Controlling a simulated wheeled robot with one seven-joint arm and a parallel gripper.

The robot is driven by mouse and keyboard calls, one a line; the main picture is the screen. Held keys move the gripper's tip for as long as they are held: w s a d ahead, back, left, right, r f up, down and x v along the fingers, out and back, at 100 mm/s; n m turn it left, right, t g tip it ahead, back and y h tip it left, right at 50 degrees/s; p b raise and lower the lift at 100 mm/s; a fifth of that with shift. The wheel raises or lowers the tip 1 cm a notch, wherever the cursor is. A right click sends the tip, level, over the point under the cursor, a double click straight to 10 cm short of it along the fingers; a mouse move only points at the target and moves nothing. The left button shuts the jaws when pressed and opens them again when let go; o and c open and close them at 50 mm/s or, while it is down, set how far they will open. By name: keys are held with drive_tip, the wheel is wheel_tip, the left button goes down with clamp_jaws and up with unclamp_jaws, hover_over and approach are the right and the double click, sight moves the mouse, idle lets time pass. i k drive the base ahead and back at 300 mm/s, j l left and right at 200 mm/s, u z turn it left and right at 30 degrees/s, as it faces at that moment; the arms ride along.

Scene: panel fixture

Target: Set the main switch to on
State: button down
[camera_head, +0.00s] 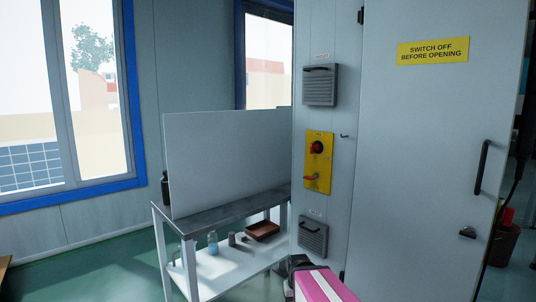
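A yellow plate (326,160) is fixed upright on the grey cabinet's narrow side panel. A red and black rotary knob (317,147) sits on its upper part; I take this to be the main switch. A small red lever-like part (311,177) sticks out lower on the same plate, pointing left. The markings on the plate are too small to read, so I cannot tell the switch's setting. My gripper cannot be made out in this view, and nothing is seen touching the switch.
Grey louvred vents stand out above (320,85) and below (313,237) the plate. The shut cabinet door (425,170) has a black handle (482,167) and a yellow sign (433,51). A bench (222,213) with items on its lower shelf stands left. A pink-and-white object (325,286) is low in front.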

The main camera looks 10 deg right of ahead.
sight(507, 216)
drive_tip(key=k+l+z, duration=0.15)
drive_tip(key=l, duration=0.2)
drive_tip(key=k+l+z, duration=0.1)
drive_tip(key=k+l, duration=0.15)
drive_tip(key=k+l+z, duration=0.15)
drive_tip(key=l, duration=0.3)
drive_tip(key=k+l+z, duration=0.15)
drive_tip(key=l, duration=0.2)
drive_tip(key=k+l+z, duration=0.1)
drive_tip(key=l, duration=0.3)
drive_tip(key=k+l+z, duration=0.15)
drive_tip(key=l, duration=0.25)
